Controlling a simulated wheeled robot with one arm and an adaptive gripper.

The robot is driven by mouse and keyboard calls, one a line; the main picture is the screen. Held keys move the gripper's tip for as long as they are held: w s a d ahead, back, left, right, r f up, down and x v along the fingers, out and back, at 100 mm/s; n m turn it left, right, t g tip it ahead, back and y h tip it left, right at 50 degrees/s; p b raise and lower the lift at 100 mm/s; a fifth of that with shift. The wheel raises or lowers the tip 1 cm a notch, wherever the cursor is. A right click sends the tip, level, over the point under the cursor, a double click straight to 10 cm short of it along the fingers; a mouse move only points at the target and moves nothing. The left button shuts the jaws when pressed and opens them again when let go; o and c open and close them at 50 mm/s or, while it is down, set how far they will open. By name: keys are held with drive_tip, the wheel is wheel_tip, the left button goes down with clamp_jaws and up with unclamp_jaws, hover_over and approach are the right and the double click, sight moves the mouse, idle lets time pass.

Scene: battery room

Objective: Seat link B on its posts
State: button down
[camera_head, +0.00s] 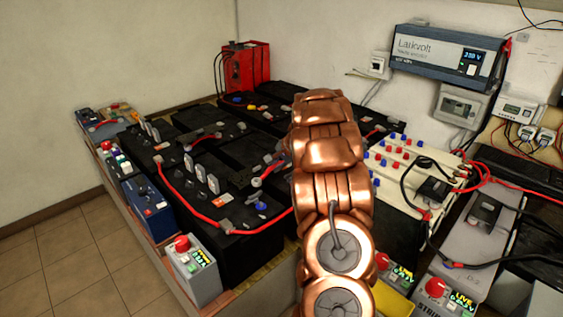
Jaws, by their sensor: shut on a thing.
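My copper-coloured arm reaches over the bank of black batteries (225,262) and hides much of its right part. My gripper (277,157) shows only as a small grey part at the arm's left edge. It appears shut on a short red link (269,172) above or at the battery tops; I cannot tell whether the link touches any posts. No lettering marks link B, and the posts under the gripper are hidden.
Upright grey pieces (200,173) stand on the batteries. A box with a red knob (190,270) stands at the front left. A red unit (244,67) is at the back. A cream block with coloured caps (415,162) and cables lies right. Tiled floor (75,250) is clear.

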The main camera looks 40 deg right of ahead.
wheel_tip(320, 180, down, 8)
drive_tip(key=d+b, duration=0.1)
drive_tip(key=b, duration=0.4)
drive_tip(key=shift+s+d+m, duration=0.3)
drive_tip(key=shift+s+m, duration=0.1)
idle(0.6)
drive_tip(key=shift+a, duration=0.3)
idle(0.9)
drive_tip(key=shift+f+b, duration=0.3)
drive_tip(key=shift+f, duration=0.95)
idle(2.2)
drive_tip(key=c, duration=1.1)
unclamp_jaws()
drive_tip(key=shift+o, duration=0.4)
drive_tip(key=o, duration=0.3)
drive_tip(key=shift+o, duration=0.2)
